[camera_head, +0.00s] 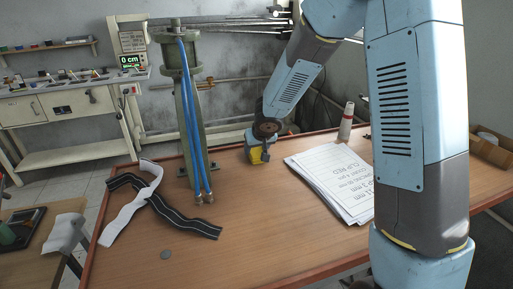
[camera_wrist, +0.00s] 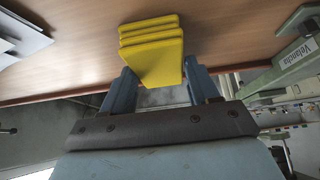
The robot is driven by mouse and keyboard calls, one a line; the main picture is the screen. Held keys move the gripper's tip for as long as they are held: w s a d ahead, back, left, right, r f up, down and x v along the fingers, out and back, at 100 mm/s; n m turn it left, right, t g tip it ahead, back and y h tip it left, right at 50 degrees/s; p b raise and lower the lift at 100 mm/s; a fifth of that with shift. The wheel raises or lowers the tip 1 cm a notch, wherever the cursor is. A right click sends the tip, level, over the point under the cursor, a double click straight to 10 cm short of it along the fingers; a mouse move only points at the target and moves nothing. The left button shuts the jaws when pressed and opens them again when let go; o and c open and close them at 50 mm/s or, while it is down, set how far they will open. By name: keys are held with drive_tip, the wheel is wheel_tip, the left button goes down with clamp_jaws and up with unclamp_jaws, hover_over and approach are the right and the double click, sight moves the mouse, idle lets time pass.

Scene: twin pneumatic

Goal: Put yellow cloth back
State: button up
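The yellow cloth (camera_wrist: 152,48), a folded stack of several layers, fills the space between the two blue fingers of my gripper (camera_wrist: 158,80) in the wrist view. The fingers press against its sides, so my gripper is shut on it.
A stack of white printed sheets (camera_head: 332,178) lies right of my gripper, with a whitish bottle (camera_head: 346,121) behind. A green pneumatic column (camera_head: 186,120) with blue hoses stands left. Black (camera_head: 175,213) and white (camera_head: 130,208) strips cross at left. The table's front middle is clear.

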sight(259, 154)
drive_tip(key=o, duration=0.4)
drive_tip(key=shift+v, duration=2.4)
drive_tip(key=v, duration=0.7)
drive_tip(key=shift+r, duration=0.2)
drive_tip(key=shift+d, duration=0.1)
drive_tip(key=s+d+r+m, duration=0.1)
drive_tip(key=s+d+r, duration=0.3)
drive_tip(key=s, duration=0.5)
drive_tip(key=s+d+r+m+h, duration=0.1)
drive_tip(key=s+d+r, duration=0.3)
drive_tip(key=s+d, duration=0.4)
drive_tip(key=s+d+r+m, duration=0.1)
drive_tip(key=s+d+r, duration=0.3)
drive_tip(key=s+d, duration=0.3)
drive_tip(key=s, duration=0.3)
drive_tip(key=shift+r+g+h, duration=0.3)
drive_tip(key=shift+g+h, duration=0.1)
